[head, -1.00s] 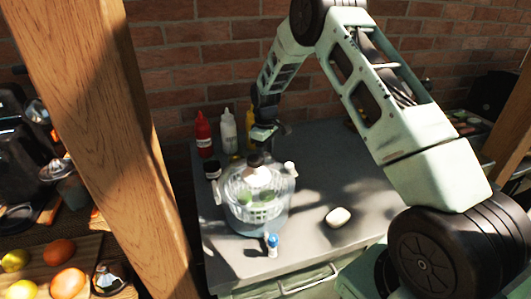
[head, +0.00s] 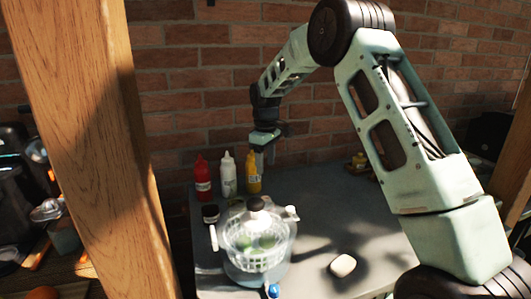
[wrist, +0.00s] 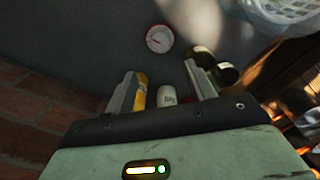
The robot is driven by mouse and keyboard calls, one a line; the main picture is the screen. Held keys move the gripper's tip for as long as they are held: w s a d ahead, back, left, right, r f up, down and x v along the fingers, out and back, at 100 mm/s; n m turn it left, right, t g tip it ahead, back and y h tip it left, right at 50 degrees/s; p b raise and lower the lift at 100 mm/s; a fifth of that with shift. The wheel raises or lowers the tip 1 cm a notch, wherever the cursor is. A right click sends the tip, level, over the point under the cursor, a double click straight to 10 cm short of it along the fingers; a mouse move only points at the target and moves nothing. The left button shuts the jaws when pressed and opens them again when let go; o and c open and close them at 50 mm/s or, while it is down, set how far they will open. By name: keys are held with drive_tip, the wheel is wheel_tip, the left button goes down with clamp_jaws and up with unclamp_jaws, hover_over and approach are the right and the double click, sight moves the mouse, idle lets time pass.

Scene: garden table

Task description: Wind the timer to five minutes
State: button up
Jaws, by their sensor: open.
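A small round dial with a white face and red rim (wrist: 160,38), which looks like the timer, lies on the grey table top in the wrist view. Its markings are too small to read. I cannot make it out in the head view. My gripper (head: 259,150) hangs above the back of the table, over the bottles. In the wrist view my gripper (wrist: 160,72) has its two fingers apart with nothing held between them. The dial shows beyond the fingertips, apart from them.
A clear salad spinner (head: 257,240) stands at the table's front left. Red (head: 202,178), white (head: 228,174) and yellow (head: 253,172) bottles stand behind it, with a dark jar (head: 210,213). A pale rounded object (head: 342,265) lies right. A wooden post (head: 95,130) rises left.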

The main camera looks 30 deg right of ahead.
drive_tip(key=shift+r, duration=2.3)
drive_tip(key=s+a+n+y, duration=0.1)
drive_tip(key=s+a, duration=0.6)
drive_tip(key=a, duration=0.4)
drive_tip(key=s+a, duration=0.6)
drive_tip(key=a, duration=0.5)
drive_tip(key=s+a+f, duration=0.1)
drive_tip(key=s+a, duration=0.1)
drive_tip(key=s, duration=0.6)
drive_tip(key=s+a+f+n, duration=0.1)
drive_tip(key=s+a, duration=0.1)
drive_tip(key=s, duration=0.7)
drive_tip(key=s+a+f, duration=0.1)
drive_tip(key=s+a, duration=0.1)
drive_tip(key=s, duration=0.7)
drive_tip(key=shift+s+a+f, duration=0.15)
drive_tip(key=shift+a+f, duration=0.2)
drive_tip(key=shift+a, duration=0.05)
